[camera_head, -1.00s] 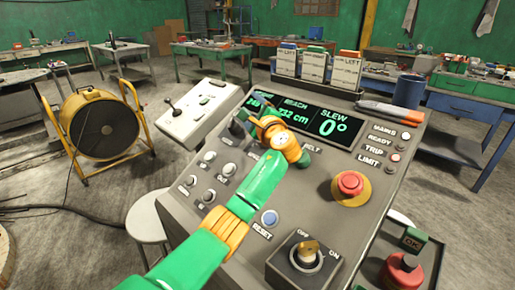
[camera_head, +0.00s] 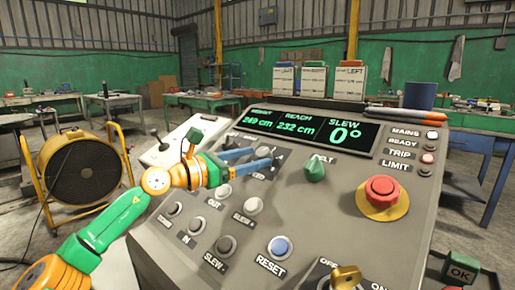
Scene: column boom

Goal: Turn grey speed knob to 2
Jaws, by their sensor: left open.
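The control panel (camera_head: 330,225) fills the middle and right of the view. My left gripper (camera_head: 264,157) reaches in from the left over the panel's upper left, below the display. Its two blue fingers are apart and point right. The grey speed knob cannot be made out clearly; the fingers cover the area around their tips, and the label there is partly hidden. I cannot tell whether the fingers touch anything. A green knob (camera_head: 315,168) stands clear to the right of the fingertips. My right gripper is not in view.
The display (camera_head: 305,128) reads slew 0°. A red emergency button (camera_head: 382,190) is at the right, a blue reset button (camera_head: 280,247) and a yellow key (camera_head: 345,277) near the front. Several small buttons lie below my gripper. A joystick box (camera_head: 180,140) stands behind left.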

